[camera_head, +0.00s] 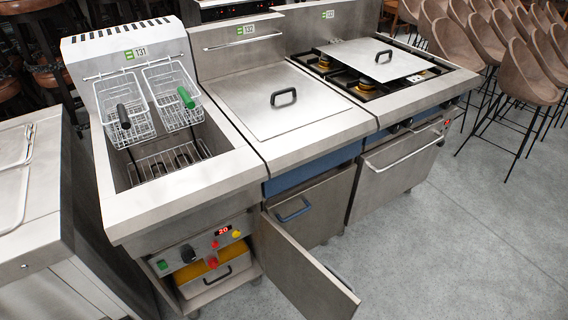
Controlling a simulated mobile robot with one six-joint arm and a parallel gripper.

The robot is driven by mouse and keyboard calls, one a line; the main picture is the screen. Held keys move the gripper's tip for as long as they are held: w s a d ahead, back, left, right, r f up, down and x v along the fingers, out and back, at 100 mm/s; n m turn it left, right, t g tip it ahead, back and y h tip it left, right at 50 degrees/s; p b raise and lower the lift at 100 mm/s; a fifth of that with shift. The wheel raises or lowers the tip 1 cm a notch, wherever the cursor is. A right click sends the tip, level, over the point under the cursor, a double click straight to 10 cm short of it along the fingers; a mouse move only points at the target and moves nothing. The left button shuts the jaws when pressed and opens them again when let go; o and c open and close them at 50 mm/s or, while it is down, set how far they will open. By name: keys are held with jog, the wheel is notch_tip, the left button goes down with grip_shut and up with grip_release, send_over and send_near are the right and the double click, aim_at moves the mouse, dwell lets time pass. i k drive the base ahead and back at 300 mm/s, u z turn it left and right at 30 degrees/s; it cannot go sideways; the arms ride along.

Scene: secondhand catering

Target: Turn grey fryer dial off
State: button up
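The grey steel fryer (185,203) labelled 131 stands at the left, with its control panel (203,245) low on the front. A dark round dial (188,253) sits on the panel, and its pointer setting is too small to read. Left of it is a green switch or light (162,265). My gripper is not in view.
A cabinet door (300,272) hangs open right of the panel, jutting toward the front. Below the panel is a drawer (215,280) with a red knob above it. Two wire baskets (165,95) hang over the fryer well. A steel counter (50,215) stands left; grey floor is free at right.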

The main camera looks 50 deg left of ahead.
aim_at(189, 256)
jog(key=u, duration=2.7)
jog(key=k, duration=0.9)
jog(key=i, duration=0.9)
jog(key=u, duration=0.05)
